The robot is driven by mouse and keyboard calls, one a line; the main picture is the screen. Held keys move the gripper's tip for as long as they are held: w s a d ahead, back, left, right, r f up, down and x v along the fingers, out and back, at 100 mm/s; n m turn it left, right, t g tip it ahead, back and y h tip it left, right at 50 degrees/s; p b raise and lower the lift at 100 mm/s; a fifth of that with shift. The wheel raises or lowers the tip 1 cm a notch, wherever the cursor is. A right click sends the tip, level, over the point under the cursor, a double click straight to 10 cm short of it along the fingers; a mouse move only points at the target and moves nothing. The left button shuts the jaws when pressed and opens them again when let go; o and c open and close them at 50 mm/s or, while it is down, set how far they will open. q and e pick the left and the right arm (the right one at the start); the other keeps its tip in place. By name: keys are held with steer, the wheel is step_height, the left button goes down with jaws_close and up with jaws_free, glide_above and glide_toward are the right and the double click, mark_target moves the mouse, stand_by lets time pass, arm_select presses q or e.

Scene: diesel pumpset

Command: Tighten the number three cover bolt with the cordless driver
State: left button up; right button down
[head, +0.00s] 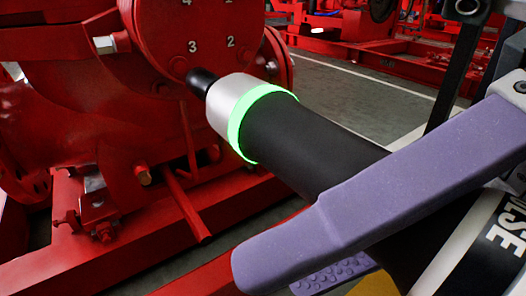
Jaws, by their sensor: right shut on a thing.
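The round red cover (200,25) on the pump carries white numerals, with 4, 3 and 2 readable. The cordless driver (310,145) has a black body, a glowing green ring, a silver collar and a black nose. It slants up and left, its nose just below the numeral 3. The number three bolt is hidden behind the nose, so I cannot tell whether they touch. My right gripper (305,262), with purple fingers, is shut on the driver's body at lower right. My left gripper is not in view.
The red pump body (60,100) fills the left. A red base rail (130,240) runs below it, and a thin red bar (187,205) juts out under the cover. Grey floor (345,95) is open to the right, with more red machinery (350,45) behind.

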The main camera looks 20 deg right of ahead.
mark_target(268, 169)
steer(key=shift+w, duration=0.1)
steer(key=shift+w+a+r+b, duration=0.1)
steer(key=shift+w+a+b, duration=0.25)
steer(key=shift+w, duration=0.7)
steer(key=shift+w+a+b, duration=0.15)
steer(key=shift+w+a, duration=0.3)
steer(key=shift+w, duration=0.6)
steer(key=shift+b, duration=0.35)
steer(key=shift+w+a, duration=0.1)
steer(key=shift+w, duration=0.3)
steer(key=shift+s, duration=0.2)
steer(key=shift+w+b, duration=0.25)
steer(key=shift+b, duration=0.05)
stand_by(0.8)
stand_by(0.9)
